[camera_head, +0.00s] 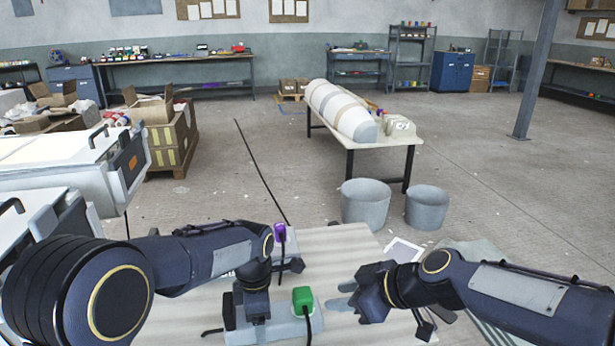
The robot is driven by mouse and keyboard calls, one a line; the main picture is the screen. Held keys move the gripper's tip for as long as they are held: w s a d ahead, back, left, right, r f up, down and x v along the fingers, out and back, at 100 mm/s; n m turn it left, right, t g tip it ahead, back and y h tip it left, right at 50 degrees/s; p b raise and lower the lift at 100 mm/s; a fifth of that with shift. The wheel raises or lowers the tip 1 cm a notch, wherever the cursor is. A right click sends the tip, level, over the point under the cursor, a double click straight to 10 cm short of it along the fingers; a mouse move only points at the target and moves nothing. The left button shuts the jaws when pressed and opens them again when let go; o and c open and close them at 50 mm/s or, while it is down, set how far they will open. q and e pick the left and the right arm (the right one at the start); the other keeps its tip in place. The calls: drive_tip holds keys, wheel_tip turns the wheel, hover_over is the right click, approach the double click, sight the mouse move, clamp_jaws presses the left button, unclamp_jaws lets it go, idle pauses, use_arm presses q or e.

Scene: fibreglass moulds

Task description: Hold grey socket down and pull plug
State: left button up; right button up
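A grey socket block (276,331) lies on the pale table in front of me, partly covered by my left gripper. A green plug (302,297) stands upright in it, with a black cable running down its front. My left gripper (257,312) points down onto the left part of this block and seems to touch it; its finger gap cannot be made out. My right gripper (342,296) is to the right of the green plug, pointing left, fingers apart and empty. A purple plug (280,232) stands on another grey block (291,246) behind, with a dark cable.
The table top (345,243) is fairly clear behind my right gripper. A pale sheet (403,250) lies near its right edge. Two grey buckets (365,205) (427,208) stand on the floor beyond. White equipment (65,165) stands at the left.

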use_arm(q)
drive_tip(key=o, duration=0.3)
